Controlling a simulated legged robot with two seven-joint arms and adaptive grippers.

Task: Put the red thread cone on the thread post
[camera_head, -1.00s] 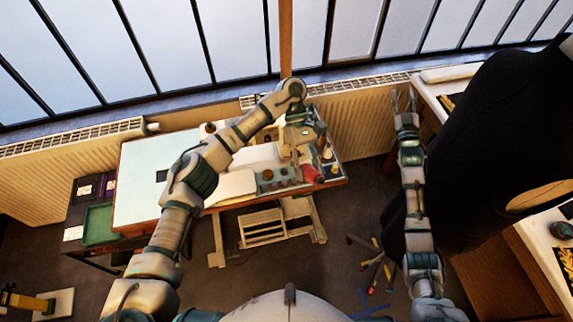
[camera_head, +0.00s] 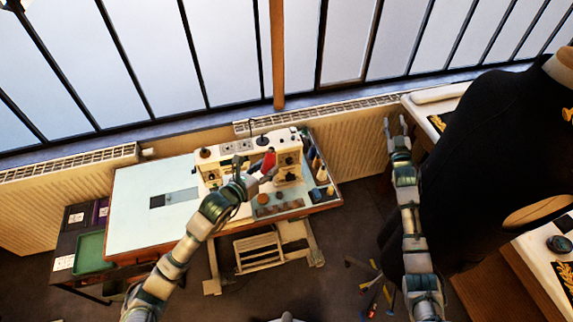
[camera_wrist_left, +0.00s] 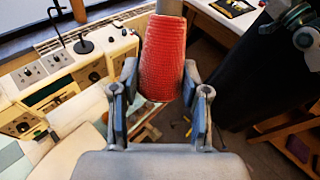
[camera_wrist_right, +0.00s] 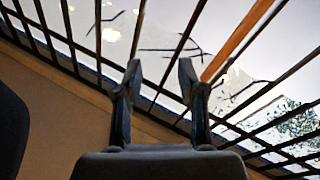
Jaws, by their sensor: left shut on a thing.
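My left gripper (camera_head: 254,177) is shut on the red thread cone (camera_head: 268,161), holding it in the air over the sewing machine (camera_head: 230,164). A thin dark post with a round black base (camera_head: 262,141) stands on the back of the machine, left of the cone. This base also shows in the left wrist view (camera_wrist_left: 83,46), apart from the cone. My right gripper (camera_head: 395,128) is open and empty, raised near the wall.
The pale table (camera_head: 140,210) is mostly clear on the left. A tray of spools (camera_head: 278,208) and several cones (camera_head: 322,175) fill its right side. A black dress form (camera_head: 490,150) stands at right, beside my right arm. A green tray (camera_head: 90,245) is at left.

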